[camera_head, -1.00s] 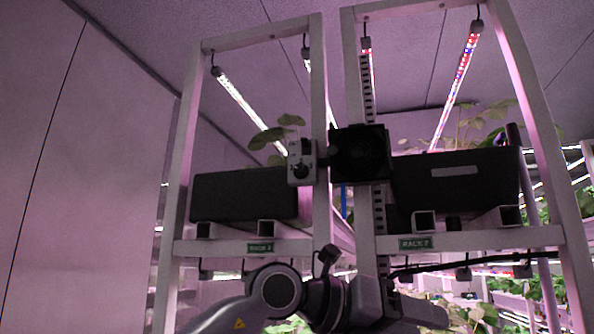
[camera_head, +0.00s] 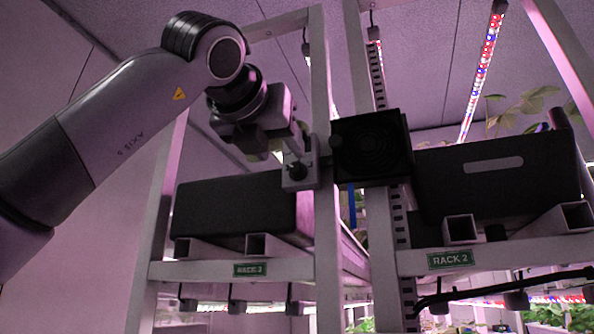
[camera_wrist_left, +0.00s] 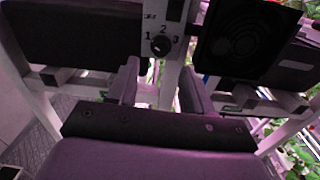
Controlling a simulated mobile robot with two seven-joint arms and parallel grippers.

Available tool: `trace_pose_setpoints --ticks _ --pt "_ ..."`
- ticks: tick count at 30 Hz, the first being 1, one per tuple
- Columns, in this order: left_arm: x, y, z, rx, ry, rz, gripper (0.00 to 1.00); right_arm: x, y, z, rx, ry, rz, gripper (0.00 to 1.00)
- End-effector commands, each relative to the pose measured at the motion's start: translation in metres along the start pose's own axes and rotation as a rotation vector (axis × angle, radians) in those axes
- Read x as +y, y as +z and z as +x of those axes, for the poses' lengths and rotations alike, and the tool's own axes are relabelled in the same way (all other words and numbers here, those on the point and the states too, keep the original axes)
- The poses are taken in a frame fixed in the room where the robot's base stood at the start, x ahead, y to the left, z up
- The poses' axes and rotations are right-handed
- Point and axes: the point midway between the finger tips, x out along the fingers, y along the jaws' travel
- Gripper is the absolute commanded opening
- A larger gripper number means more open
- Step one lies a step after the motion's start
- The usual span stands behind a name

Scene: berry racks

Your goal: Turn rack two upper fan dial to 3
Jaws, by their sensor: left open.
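The fan dial (camera_head: 297,171) is a dark round knob on a small pale box fixed to a rack post, left of the black square fan (camera_head: 372,147). In the left wrist view the dial (camera_wrist_left: 160,45) shows with the numbers 1, 2 and 3 around it; I cannot tell where it points. The fan (camera_wrist_left: 243,38) is right of it there. My left gripper (camera_head: 290,146) is open, just above the dial box in the head view and partly covering it. In the wrist view its two fingers (camera_wrist_left: 161,84) stand apart below the dial, with nothing between them.
A green RACK 2 sign (camera_head: 450,260) is on the right crossbar; the left sign (camera_head: 250,270) is hard to read. Black planter boxes (camera_head: 235,208) (camera_head: 497,178) flank the posts. A black cable (camera_head: 490,293) runs below the right crossbar.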

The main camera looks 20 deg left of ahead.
Motion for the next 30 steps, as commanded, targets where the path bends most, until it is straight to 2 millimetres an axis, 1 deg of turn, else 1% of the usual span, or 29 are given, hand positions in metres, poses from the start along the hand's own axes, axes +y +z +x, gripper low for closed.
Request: trace_pose_setpoints --ticks 6,12,16,23,24,25,26,27,28,30 --pt "-0.001 0.002 0.034 0.006 -0.001 0.0 0.51 -0.001 -0.001 -0.012 -0.012 0.0 -0.004 0.43" --pt "-0.001 0.001 0.059 0.005 -0.002 0.001 0.51 0.002 -0.002 -0.016 -0.022 0.007 -0.009 0.43" --pt "-0.002 0.0 0.066 0.002 -0.004 0.001 0.51 0.002 -0.004 -0.017 -0.02 0.007 -0.008 0.43" --pt "-0.002 -0.001 0.067 0.002 -0.004 0.001 0.51 0.002 -0.005 -0.016 -0.017 0.008 -0.008 0.43" --pt "-0.002 -0.001 0.067 0.002 -0.004 0.001 0.44 0.002 -0.006 -0.016 -0.016 0.008 -0.008 0.43" --pt "-0.002 -0.001 0.067 0.002 -0.004 0.001 0.34 0.002 -0.006 -0.016 -0.015 0.008 -0.008 0.43" --pt "-0.002 -0.001 0.067 0.002 -0.004 0.001 0.24 0.002 -0.006 -0.016 -0.015 0.008 -0.007 0.43" --pt "-0.002 -0.001 0.067 0.002 -0.004 0.001 0.11 0.002 -0.006 -0.016 -0.014 0.008 -0.007 0.43" --pt "-0.002 -0.001 0.067 0.002 -0.004 0.001 0.02 0.002 -0.007 -0.016 -0.014 0.008 -0.006 0.43" --pt "-0.002 -0.001 0.067 0.002 -0.004 0.001 0.0 0.002 -0.007 -0.016 -0.013 0.008 -0.006 0.43"
